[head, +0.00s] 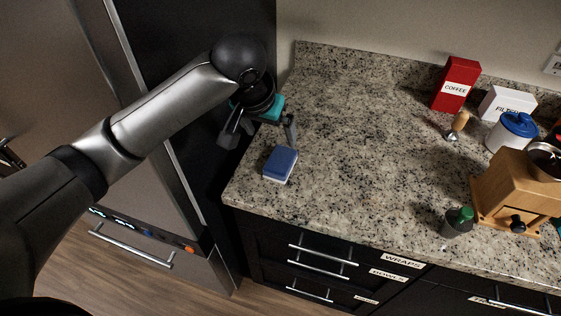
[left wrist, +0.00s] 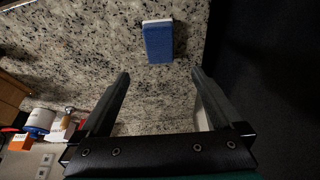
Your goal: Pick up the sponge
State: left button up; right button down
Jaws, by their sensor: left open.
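The sponge (head: 280,164), blue on top with a white underside, lies on the granite counter near its front left corner. It also shows in the left wrist view (left wrist: 158,43), top centre, beyond the fingertips. My left gripper (head: 260,138) is above and behind the sponge in the head view, with its fingers spread apart. In the left wrist view the two fingers of my left gripper (left wrist: 158,76) have empty space between them, and the sponge is apart from both. My right gripper is not in view.
The counter (head: 350,150) is clear around the sponge. A red coffee box (head: 456,84), a white filter box (head: 507,104), a blue-lidded jar (head: 512,131), a wooden grinder (head: 515,190) and a green-capped bottle (head: 458,221) stand at the right. The fridge (head: 60,60) is at the left.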

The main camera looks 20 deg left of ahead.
pick_arm(q)
jog(key=b, duration=0.2)
send_over(279, 160)
jog(key=s, duration=0.2)
jog(key=f, duration=0.9)
jog(key=shift+w, duration=0.2)
jog(key=shift+s+b+x, duration=0.1)
jog(key=shift+b+x, duration=0.15)
jog(key=shift+x, duration=1.1)
jog(key=shift+s+b+x, duration=0.15)
jog(key=shift+b+x, duration=0.1)
jog(key=shift+x, duration=1.05)
jog(key=shift+f, duration=0.1)
jog(key=c, duration=1.2)
jog(key=shift+c, duration=0.2)
notch_tip(279, 160, up, 20)
jog(key=p, duration=0.3)
